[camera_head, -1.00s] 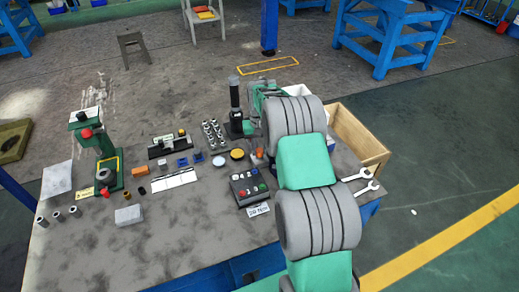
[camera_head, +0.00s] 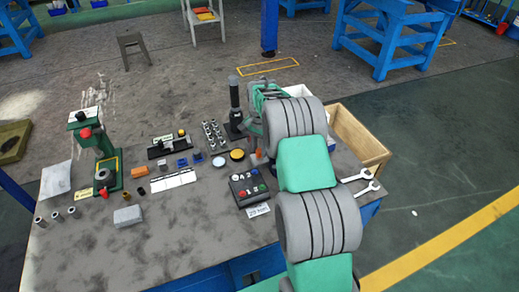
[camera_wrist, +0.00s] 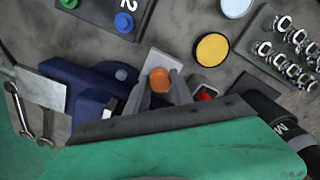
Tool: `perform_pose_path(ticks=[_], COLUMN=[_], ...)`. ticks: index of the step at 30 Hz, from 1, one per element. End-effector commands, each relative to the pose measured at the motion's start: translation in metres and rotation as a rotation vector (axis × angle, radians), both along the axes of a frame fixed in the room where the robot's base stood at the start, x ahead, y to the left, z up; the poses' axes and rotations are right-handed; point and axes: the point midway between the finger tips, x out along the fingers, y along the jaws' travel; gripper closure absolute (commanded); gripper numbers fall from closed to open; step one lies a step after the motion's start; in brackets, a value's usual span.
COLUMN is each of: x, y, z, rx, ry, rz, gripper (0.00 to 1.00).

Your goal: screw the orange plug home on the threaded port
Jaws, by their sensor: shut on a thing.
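The orange plug (camera_wrist: 160,80) sits between the two grey fingers of my gripper (camera_wrist: 161,90) in the wrist view, and the fingers are shut on it. A small orange patch, likely the same plug (camera_head: 258,154), shows beside my arm in the head view. A pale grey plate (camera_wrist: 155,61) lies behind the plug. The threaded port cannot be made out, so I cannot tell how the plug's lower end sits on it. In the head view my arm hides most of the gripper.
A blue-purple block (camera_wrist: 88,83) stands close left of the fingers. A red-topped part (camera_wrist: 206,93) is close on the right. A button box (camera_head: 247,187), a yellow disc (camera_head: 237,155) and a rack of metal fittings (camera_head: 213,134) stand nearby. Two wrenches (camera_head: 362,180) lie right of my arm.

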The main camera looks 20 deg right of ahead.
Motion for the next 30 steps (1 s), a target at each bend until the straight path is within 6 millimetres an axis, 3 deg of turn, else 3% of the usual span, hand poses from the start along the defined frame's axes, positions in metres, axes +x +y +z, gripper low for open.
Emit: perform_pose_path(ticks=[9,19,25,30], x=[-0.0002,-0.0004,-0.0004,-0.0005], y=[0.0000,0.0000,0.0000,0.0000], z=[-0.0009,-0.0007,-0.0013,-0.0009], rx=[-0.001,-0.001,0.000,0.000], ry=[0.001,0.001,0.001,0.001], rz=[-0.419,-0.477,-0.803,-0.902], gripper=[1.00,1.00,1.00,1.00])
